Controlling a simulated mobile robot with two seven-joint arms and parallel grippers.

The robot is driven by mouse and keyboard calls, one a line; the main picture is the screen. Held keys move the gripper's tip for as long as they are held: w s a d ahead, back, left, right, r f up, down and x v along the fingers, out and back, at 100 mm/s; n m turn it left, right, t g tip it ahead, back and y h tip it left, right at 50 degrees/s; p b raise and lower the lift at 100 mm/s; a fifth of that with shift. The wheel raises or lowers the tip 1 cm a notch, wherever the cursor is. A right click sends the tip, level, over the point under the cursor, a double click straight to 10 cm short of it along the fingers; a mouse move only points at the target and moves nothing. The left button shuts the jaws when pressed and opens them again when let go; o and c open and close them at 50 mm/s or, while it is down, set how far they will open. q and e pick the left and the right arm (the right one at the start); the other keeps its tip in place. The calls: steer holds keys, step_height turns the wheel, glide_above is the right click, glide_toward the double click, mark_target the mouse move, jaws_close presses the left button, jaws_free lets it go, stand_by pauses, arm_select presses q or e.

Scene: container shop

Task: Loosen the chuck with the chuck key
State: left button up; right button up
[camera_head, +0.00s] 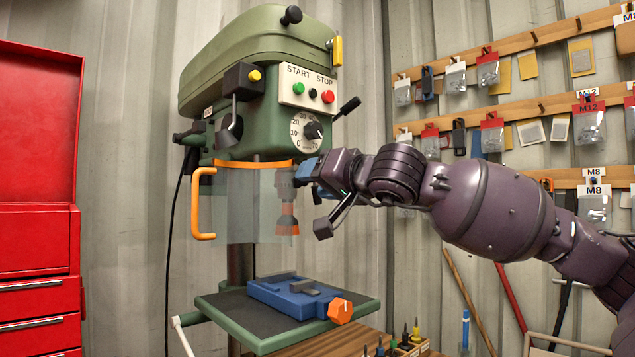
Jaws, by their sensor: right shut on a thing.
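The green drill press (250,85) stands against the corrugated wall. Its chuck (287,224), with an orange lower part, hangs below the head and shows dimly through the clear guard. My right gripper (310,174) has come in from the right and is beside the upper part of the chuck. It is shut on a small blue thing, which looks like the chuck key (305,168). The key's tip is hidden or too small to make out, so I cannot tell whether it sits in the chuck. My left gripper is out of view.
The clear guard (252,200) has an orange handle (202,205). Below, a blue vise (299,300) with an orange knob lies on the drill table (223,306). A red tool cabinet (38,180) stands left. Pegboard rails (520,115) with hanging packets are at right.

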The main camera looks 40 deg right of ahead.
steer(key=shift+n, duration=1.5)
steer(key=shift+n, duration=1.5)
steer(key=shift+n, duration=1.5)
